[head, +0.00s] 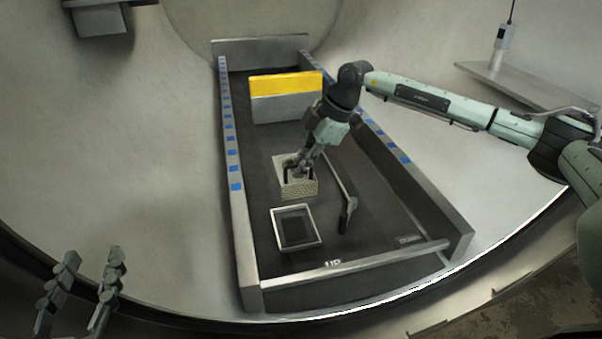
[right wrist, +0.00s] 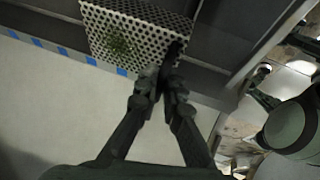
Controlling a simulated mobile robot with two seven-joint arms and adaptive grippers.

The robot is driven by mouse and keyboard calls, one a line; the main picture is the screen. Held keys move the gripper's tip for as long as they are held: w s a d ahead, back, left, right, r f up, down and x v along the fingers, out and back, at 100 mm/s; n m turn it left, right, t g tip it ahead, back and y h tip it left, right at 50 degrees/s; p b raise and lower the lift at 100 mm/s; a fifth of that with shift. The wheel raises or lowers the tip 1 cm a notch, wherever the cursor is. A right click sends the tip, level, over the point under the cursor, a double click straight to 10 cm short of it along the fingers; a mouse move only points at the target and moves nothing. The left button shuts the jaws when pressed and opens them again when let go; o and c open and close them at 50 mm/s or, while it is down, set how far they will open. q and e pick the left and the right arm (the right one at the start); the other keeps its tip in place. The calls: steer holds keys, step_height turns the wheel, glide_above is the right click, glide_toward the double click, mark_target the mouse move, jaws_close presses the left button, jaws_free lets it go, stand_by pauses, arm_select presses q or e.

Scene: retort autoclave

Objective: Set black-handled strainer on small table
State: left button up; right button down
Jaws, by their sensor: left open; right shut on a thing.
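A perforated metal strainer (head: 299,188) is in the middle of the long dark bed, and it fills the top of the right wrist view (right wrist: 130,35). Green bits show in or behind its mesh. My right gripper (head: 300,170) reaches down to it from above. In the right wrist view its fingers (right wrist: 163,84) are shut on a dark part at the strainer's edge, apparently its black handle. I cannot tell whether the strainer touches the bed. My left gripper (head: 93,256) is open and empty at lower left, away from the bed.
A white-rimmed tray (head: 275,222) lies in front of the strainer. A rod with a black grip (head: 347,215) lies to its right. A yellow and grey box (head: 286,108) stands behind. Raised rails (head: 234,185) edge the bed. A grey shelf (head: 515,80) is at upper right.

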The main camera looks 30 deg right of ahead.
steer(key=shift+r, duration=0.15)
step_height(320, 180, up, 4)
steer(key=p, duration=0.3)
steer(key=shift+f, duration=0.2)
stand_by(0.4)
steer(key=shift+d, duration=0.1)
